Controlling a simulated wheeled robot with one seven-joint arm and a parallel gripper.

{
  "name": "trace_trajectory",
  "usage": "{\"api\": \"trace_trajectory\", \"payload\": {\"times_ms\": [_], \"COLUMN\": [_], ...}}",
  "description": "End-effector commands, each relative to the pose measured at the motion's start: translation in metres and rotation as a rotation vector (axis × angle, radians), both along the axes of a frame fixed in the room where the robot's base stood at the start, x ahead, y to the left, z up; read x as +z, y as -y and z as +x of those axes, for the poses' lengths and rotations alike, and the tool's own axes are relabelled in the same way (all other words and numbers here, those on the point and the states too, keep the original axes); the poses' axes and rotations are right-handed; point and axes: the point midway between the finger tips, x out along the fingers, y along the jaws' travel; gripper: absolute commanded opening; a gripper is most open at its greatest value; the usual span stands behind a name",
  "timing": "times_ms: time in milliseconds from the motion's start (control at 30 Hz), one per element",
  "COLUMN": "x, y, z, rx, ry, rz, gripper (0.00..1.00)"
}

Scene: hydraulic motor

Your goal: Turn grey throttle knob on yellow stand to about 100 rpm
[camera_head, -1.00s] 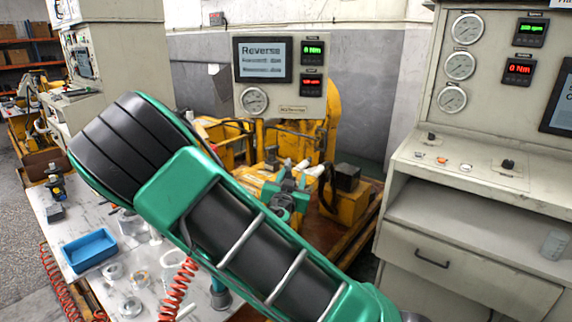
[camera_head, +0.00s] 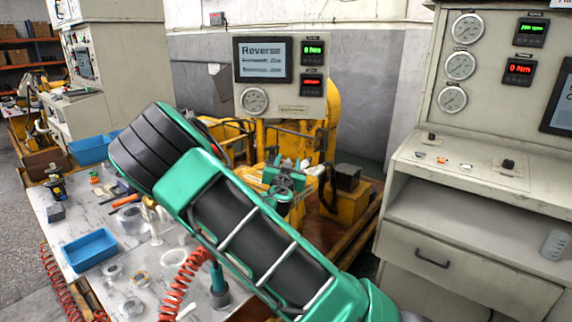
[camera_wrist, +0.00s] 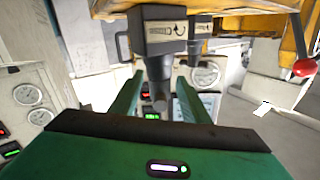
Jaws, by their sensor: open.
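In the wrist view, my gripper (camera_wrist: 157,100) is open, its two green fingers apart. A grey block with a curved-arrow label (camera_wrist: 162,32) hangs from yellow metalwork. A narrow grey knob or shaft (camera_wrist: 159,88) extends from it and appears between the fingers; I cannot tell whether they touch it. A second grey labelled part (camera_wrist: 200,30) is beside it. In the head view, the yellow stand (camera_head: 333,115) carries a panel (camera_head: 280,75) reading "Reverse", with a green "0 Nm" display and an unreadable red one. My green and black arm covers part of the stand.
A lever with a red ball (camera_wrist: 304,67) is at the wrist view's right. In the head view, a control cabinet (camera_head: 430,185) stands right, its green rpm figure unclear. The white table (camera_head: 75,220) holds a blue tray (camera_head: 90,249), metal rings and tools.

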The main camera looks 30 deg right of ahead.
Motion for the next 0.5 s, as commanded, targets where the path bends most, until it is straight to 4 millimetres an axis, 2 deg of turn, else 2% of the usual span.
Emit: {"api": "trace_trajectory", "payload": {"times_ms": [300, 367, 467, 500], "x": [0.0002, 0.0002, 0.0002, 0.0002], "y": [0.002, 0.0019, 0.0018, 0.0018], "z": [0.0021, 0.0021, 0.0021, 0.0021], "rx": [0.0, 0.0, 0.0, 0.0], "ry": [0.0, 0.0, 0.0, 0.001], "rz": [0.0, 0.0, 0.0, 0.001], "gripper": [0.42, 0.3, 0.06, 0.02]}}
